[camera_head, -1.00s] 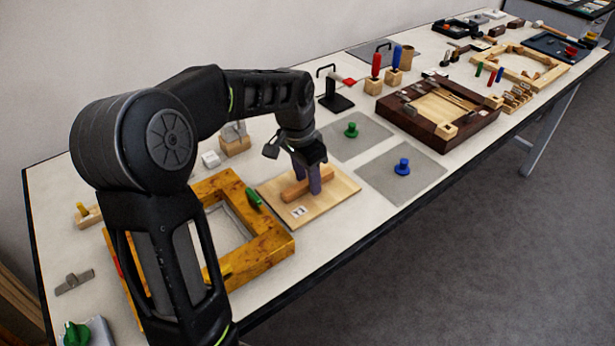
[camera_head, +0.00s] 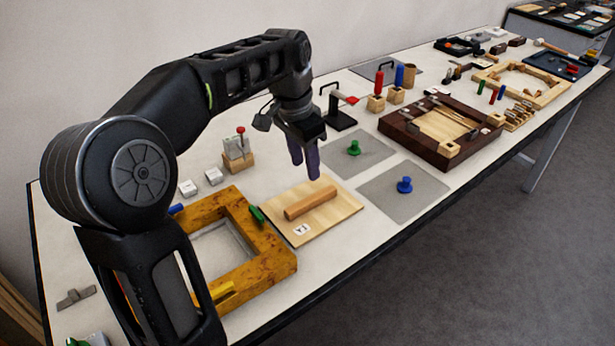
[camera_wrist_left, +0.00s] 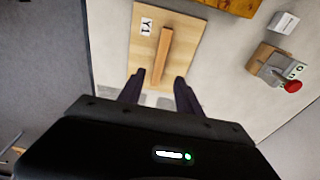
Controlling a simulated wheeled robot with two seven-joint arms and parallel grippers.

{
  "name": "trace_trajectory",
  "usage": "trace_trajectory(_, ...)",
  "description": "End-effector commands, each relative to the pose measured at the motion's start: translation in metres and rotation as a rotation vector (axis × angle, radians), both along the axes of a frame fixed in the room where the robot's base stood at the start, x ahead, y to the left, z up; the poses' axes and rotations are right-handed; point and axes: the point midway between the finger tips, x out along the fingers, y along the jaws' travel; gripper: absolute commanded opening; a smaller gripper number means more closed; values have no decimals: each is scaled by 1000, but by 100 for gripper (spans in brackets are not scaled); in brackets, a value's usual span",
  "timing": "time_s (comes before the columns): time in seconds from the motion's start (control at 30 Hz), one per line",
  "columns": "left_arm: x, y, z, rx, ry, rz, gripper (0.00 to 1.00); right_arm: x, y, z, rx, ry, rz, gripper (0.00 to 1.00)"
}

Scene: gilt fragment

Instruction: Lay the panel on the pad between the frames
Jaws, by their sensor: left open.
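The panel (camera_head: 333,213) is a flat light-wood board with a wooden bar handle (camera_head: 310,203) and a Y1 label. It lies flat between the burl-wood frame (camera_head: 262,268) and two grey pads. One pad (camera_head: 336,167) bears a green knob, the other pad (camera_head: 386,203) a blue knob. The dark frame (camera_head: 432,148) lies beyond them. My left gripper (camera_head: 305,165) is open and empty, above the panel's far side, clear of the handle. In the left wrist view, its fingers (camera_wrist_left: 160,82) are apart, with the panel (camera_wrist_left: 185,45) ahead. Any pad under the panel is hidden.
A block with a red-knobbed lever (camera_head: 238,155) and small white blocks (camera_head: 214,176) stand behind the burl frame. A black clamp stand (camera_head: 340,118) rises behind the pads. The table's front edge is close to the panel.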

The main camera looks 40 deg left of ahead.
Motion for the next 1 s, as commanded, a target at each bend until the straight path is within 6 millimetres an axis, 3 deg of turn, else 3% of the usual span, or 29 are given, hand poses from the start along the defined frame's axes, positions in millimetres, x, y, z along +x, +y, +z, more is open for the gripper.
trace_trajectory(0.2, -2, 0, 14, 0, 0, 0, 41, 0, 0, 1, 0, 0, 0, 36)
trace_trajectory(1.0, -2, 1, 13, 0, 1, 0, 41, 0, 0, 1, 0, 0, 0, 36)
